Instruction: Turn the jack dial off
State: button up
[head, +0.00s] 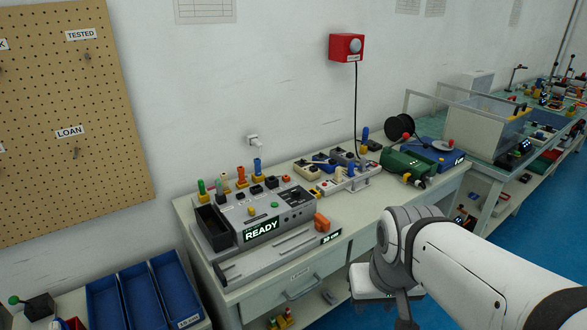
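A grey test unit (228,220) with a lit READY display (262,230) stands on the left part of the bench. Its top carries small buttons, dark sockets and a dark panel (294,196) with a round knob-like part. I cannot tell which part, if any, is the jack dial, or how it is set. My white arm reaches in from the lower right, in front of the bench. A dark part at its end, perhaps my gripper (404,309), points down near the bottom edge, well apart from the unit. Its fingers cannot be made out.
The bench (361,218) also holds colored plugs, a row of small modules (345,180) and a green machine (406,165). A red wall box (346,48) hangs above with a cable. Blue bins (146,292) stand lower left. Blue floor (501,241) is open at right.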

aim_at(295, 193)
jog(key=u, duration=0.05)
jog(key=i, duration=0.9)
jog(key=z, duration=0.05)
